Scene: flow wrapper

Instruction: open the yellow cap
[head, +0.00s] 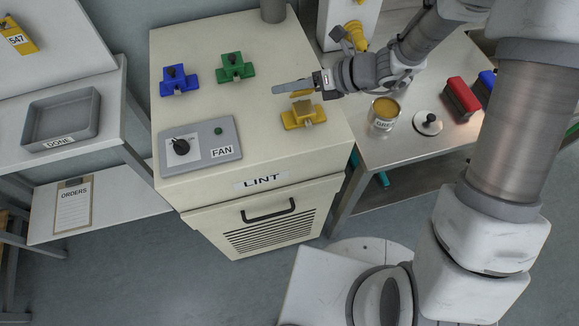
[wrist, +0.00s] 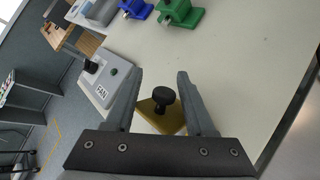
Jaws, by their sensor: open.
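The yellow cap (head: 302,94) is on a yellow fitting (head: 303,118) at the right of the LINT cabinet top. In the head view my gripper (head: 284,88) is over its far side and hides part of it. A tan face shows between the upper yellow piece and the base; I cannot tell how far the cap is raised. In the wrist view the cap is a yellow square plate (wrist: 148,121) with a black round knob (wrist: 162,96). My gripper (wrist: 158,76) is open, its fingers on either side of the knob, with gaps visible. The fitting's base is hidden there.
Blue (head: 178,81) and green (head: 235,67) fittings with black knobs stand at the back of the cabinet top (head: 200,45). A FAN box (head: 200,145) with a dial is at front left. A tin (head: 384,112) stands on the right bench. Bare cabinet top lies left of my gripper.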

